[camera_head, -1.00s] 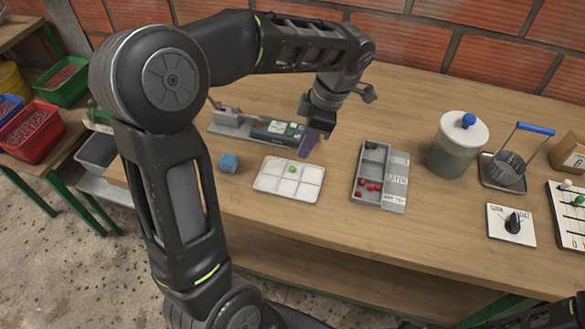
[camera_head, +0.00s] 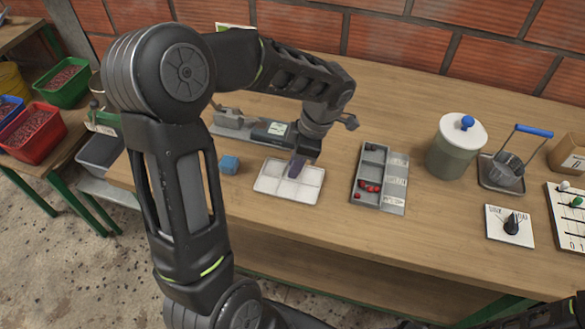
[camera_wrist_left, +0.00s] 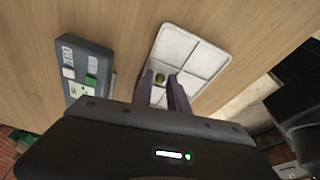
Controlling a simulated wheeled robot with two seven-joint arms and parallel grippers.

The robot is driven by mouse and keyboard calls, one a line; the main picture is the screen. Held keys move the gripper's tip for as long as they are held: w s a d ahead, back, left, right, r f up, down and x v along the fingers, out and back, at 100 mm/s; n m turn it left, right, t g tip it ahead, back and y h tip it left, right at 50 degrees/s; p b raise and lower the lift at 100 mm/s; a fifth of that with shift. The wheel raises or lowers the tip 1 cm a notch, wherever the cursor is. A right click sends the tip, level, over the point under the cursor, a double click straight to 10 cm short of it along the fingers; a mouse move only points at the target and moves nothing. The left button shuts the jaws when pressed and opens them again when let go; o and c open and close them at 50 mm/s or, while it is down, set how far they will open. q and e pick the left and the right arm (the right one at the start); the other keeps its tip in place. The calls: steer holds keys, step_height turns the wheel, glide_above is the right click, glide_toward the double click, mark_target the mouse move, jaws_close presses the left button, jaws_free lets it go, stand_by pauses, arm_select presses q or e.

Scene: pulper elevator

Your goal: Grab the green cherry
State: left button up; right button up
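The green cherry (camera_wrist_left: 160,79) shows in the left wrist view on the white divided tray (camera_wrist_left: 204,56). In the head view my left gripper hides the cherry, and the tray (camera_head: 268,184) lies under the gripper. My left gripper (camera_head: 296,172) points down over the tray's back part. In the wrist view its two fingers (camera_wrist_left: 162,84) are apart, with the cherry showing between their tips. I cannot tell whether either finger touches it. My right gripper is not in view.
A grey compartment box (camera_head: 357,182) with several red cherries stands right of the tray. A lidded jar (camera_head: 455,150) stands further right. The table front is clear.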

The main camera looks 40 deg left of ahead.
arm_select(q)
steer(key=shift+c, duration=0.3)
jaws_close()
stand_by(0.8)
